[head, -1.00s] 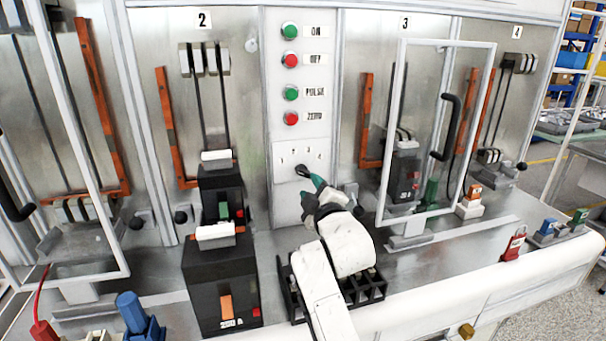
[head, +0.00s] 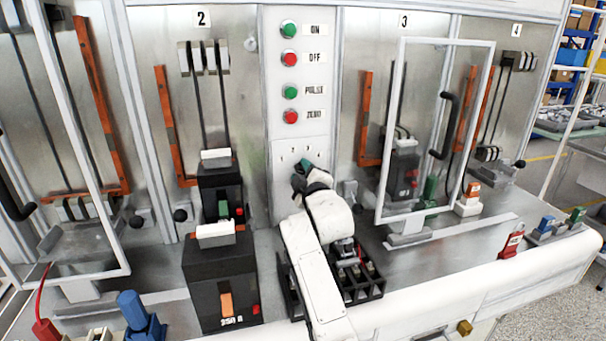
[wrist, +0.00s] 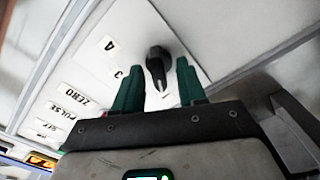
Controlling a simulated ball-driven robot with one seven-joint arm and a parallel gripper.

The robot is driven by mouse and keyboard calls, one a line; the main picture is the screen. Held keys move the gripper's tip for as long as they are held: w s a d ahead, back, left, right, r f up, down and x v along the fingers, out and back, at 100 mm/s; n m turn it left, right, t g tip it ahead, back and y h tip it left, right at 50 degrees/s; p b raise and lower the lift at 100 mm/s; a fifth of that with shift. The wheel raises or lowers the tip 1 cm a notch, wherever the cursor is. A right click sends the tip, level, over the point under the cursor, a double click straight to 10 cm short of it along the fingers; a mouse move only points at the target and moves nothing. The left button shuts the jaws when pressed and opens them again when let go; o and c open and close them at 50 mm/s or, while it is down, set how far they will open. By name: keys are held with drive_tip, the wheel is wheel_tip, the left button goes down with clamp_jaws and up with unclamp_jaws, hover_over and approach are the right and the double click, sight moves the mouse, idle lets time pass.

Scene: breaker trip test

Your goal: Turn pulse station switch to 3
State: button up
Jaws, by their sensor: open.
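The pulse station switch is a small black knob (wrist: 156,62) on a pale panel (head: 283,205). In the wrist view it sits between the two green fingers of my gripper (wrist: 158,68), which is open around it. I cannot tell whether either finger touches it. The labels 4 (wrist: 109,44) and 3 (wrist: 118,74) show to the left of the knob. Which number the knob points to is unclear. In the head view my gripper (head: 304,172) is in front of the panel and hides the knob.
Green and red buttons (head: 290,60) with labels run up the panel above. A black breaker (head: 217,270) stands to the left. A black slotted tray (head: 365,283) lies under my arm. A framed clear door (head: 380,130) stands open to the right, with a red padlock (head: 512,243) farther right.

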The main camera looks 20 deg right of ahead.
drive_tip(key=shift+c, duration=0.4)
clamp_jaws()
drive_tip(key=m+b, duration=0.2)
drive_tip(key=m, duration=0.1)
drive_tip(key=shift+f+m+b, duration=0.1)
drive_tip(key=shift+m+b, duration=0.25)
drive_tip(key=shift+m, duration=0.05)
drive_tip(key=m+b, duration=0.2)
drive_tip(key=m, duration=0.2)
drive_tip(key=shift+d+m, duration=0.1)
drive_tip(key=shift+m, duration=0.2)
drive_tip(key=m+b, duration=0.1)
drive_tip(key=m, duration=0.2)
drive_tip(key=shift+r, duration=0.2)
drive_tip(key=shift+d+m, duration=0.15)
drive_tip(key=shift+m, duration=1.95)
